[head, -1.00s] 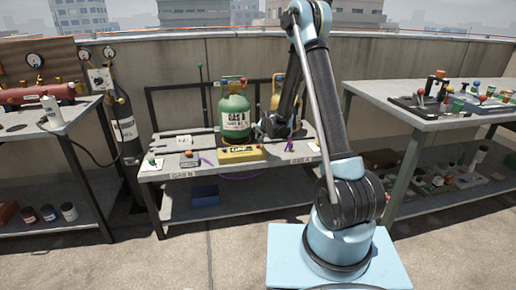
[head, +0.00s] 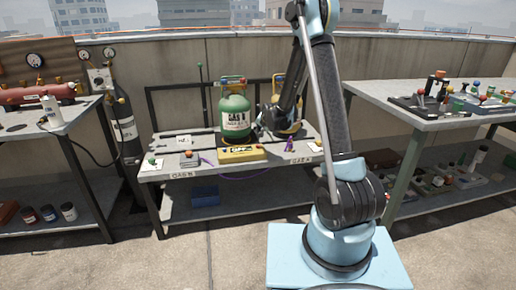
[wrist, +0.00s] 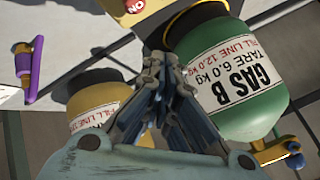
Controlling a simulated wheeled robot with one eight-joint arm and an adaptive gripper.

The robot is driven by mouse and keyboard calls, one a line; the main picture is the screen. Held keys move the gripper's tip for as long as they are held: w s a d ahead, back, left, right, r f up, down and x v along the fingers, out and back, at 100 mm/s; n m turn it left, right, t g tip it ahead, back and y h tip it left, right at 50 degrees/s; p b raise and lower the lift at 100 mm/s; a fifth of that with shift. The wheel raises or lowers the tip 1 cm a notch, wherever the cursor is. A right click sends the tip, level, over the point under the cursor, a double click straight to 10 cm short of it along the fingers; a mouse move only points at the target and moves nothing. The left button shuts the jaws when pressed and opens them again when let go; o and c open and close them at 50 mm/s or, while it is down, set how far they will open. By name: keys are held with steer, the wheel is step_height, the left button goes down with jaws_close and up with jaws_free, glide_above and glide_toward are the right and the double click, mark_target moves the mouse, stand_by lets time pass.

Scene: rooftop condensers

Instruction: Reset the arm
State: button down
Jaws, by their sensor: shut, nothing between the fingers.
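My gripper (wrist: 162,62) is shut and empty in the wrist view, its fingers drawn together. In the head view my arm reaches over the middle bench (head: 220,166); the gripper end is beside the green GAS B cylinder (head: 235,112), partly hidden. The green cylinder (wrist: 250,95) fills the right of the wrist view, close to the fingers; I cannot tell whether they touch. A yellow cylinder (wrist: 92,97) shows on the left there, and stands behind my arm in the head view (head: 277,88).
A yellow box (head: 242,154) lies at the bench front. A purple-handled item (wrist: 36,72) lies on the bench. The left bench (head: 25,125) holds a red tank (head: 38,93); the right bench (head: 400,116) carries trays and small parts. A dark gas cylinder (head: 124,125) stands between benches.

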steer(key=s+d+r+n+g+h, duration=0.1)
steer(key=s+d+r+g, duration=0.1)
steer(key=s+d+r, duration=0.65)
steer(key=s+d+r+n+g+h, duration=0.1)
steer(key=s+d+r, duration=0.65)
steer(key=s, duration=0.65)
steer(key=s+d+f+n+g, duration=0.1)
steer(key=s+d+f, duration=0.1)
steer(key=s, duration=0.8)
steer(key=s+d+f+n+g+h, duration=0.1)
steer(key=s+d, duration=0.4)
steer(key=s, duration=0.5)
steer(key=s+d+f+g, duration=0.1)
steer(key=s+d+f, duration=0.2)
steer(key=s, duration=0.7)
steer(key=shift+s+d+n, duration=0.2)
steer(key=shift+d+n, duration=0.05)
steer(key=shift+n, duration=0.15)
